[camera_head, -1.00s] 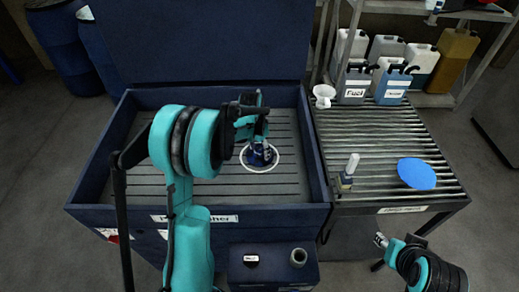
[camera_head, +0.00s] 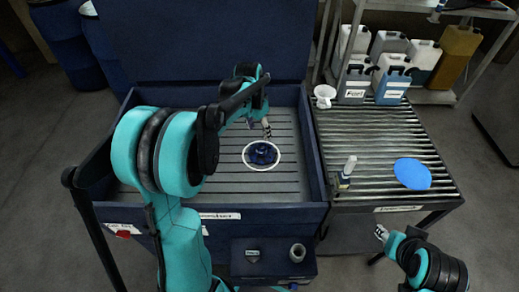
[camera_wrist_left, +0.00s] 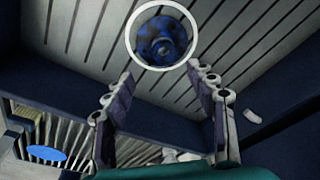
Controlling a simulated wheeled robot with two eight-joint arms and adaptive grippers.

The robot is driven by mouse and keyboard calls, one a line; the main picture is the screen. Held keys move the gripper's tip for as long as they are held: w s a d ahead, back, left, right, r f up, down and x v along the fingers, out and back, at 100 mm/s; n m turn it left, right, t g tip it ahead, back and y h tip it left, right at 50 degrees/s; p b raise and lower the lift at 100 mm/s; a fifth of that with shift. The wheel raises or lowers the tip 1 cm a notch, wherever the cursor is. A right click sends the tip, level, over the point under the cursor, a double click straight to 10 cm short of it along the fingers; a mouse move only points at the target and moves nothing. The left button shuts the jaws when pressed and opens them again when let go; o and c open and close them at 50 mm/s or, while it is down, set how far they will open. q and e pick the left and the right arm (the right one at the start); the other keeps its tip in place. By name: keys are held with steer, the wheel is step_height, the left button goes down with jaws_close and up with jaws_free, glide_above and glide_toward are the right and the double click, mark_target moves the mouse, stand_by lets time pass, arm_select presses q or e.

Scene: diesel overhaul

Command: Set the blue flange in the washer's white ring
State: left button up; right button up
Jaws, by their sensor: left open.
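The blue flange (camera_head: 262,153) lies inside the white ring (camera_head: 247,163) on the slatted floor of the washer (camera_head: 215,187). In the left wrist view the blue flange (camera_wrist_left: 161,40) also shows inside the white ring (camera_wrist_left: 129,40), with the ring visible all round it. My left gripper (camera_head: 267,128) is above and behind the flange, apart from it. Its two fingers (camera_wrist_left: 165,95) are spread with nothing between them in the left wrist view. My right gripper (camera_head: 381,234) is at the lower right, below the draining table, too small to tell its opening.
The slatted table (camera_head: 380,140) to the right holds a blue disc (camera_head: 412,174), a small bottle (camera_head: 346,172) and a white funnel (camera_head: 324,95). Several jugs (camera_head: 392,82) stand at the back right. The washer's raised walls surround its slatted floor.

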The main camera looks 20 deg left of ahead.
arm_select(q)
steer(key=s+d+r+n+t, duration=0.2)
steer(key=s+d+r, duration=0.45)
steer(key=s, duration=0.45)
steer(key=s+d+f+t, duration=0.1)
steer(key=s+d, duration=0.1)
steer(key=s, duration=0.3)
steer(key=s+d+f+n+t, duration=0.1)
steer(key=s+d+t, duration=0.1)
steer(key=s, duration=0.4)
steer(key=shift+d+n, duration=0.25)
steer(key=shift+n, duration=0.05)
